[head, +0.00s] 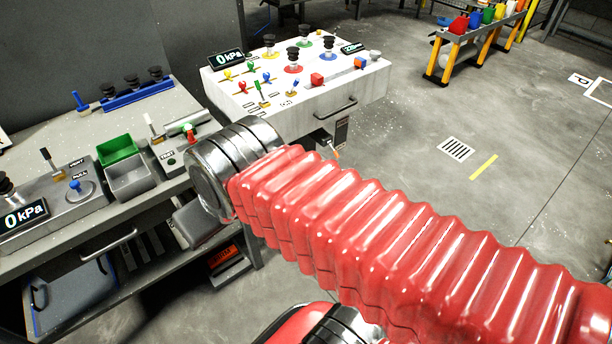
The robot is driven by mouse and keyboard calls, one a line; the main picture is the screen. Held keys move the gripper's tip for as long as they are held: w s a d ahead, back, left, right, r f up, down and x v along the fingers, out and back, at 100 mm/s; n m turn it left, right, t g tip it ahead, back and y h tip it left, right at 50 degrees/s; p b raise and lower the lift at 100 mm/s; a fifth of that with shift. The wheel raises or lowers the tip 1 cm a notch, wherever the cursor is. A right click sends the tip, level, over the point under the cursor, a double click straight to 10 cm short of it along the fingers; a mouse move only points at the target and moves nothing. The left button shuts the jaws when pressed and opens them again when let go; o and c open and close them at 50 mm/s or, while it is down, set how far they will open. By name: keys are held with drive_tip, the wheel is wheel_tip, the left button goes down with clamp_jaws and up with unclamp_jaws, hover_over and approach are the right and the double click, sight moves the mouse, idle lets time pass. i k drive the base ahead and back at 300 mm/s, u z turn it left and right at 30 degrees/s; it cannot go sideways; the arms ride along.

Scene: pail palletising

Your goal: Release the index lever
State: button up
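The left bench (60,250) carries several small levers, and I cannot tell for certain which is the index lever. A lever with a dark grip (47,158) stands upright on the grey control box (50,204). A blue-knobbed control (75,186) sits on a round plate beside it. A lever with a pale grip (151,124) stands further right, by a green and red control (188,131). The small labels are too blurred to read surely. My red-sleeved arm crosses the picture, its metal joint close to the bench's right end. My gripper is not visible.
A green bin (117,149) and a grey bin (131,181) sit on the left bench. A white control console (350,92) with knobs and 0 kPa displays stands behind my arm. A yellow-legged rack (487,40) with coloured containers is at the back right. The right floor is clear.

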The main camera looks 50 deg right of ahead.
sight(335, 154)
drive_tip(key=u, duration=0.05)
drive_tip(key=k, duration=0.35)
drive_tip(key=z, duration=1.25)
drive_tip(key=i, duration=1)
drive_tip(key=u, duration=0.9)
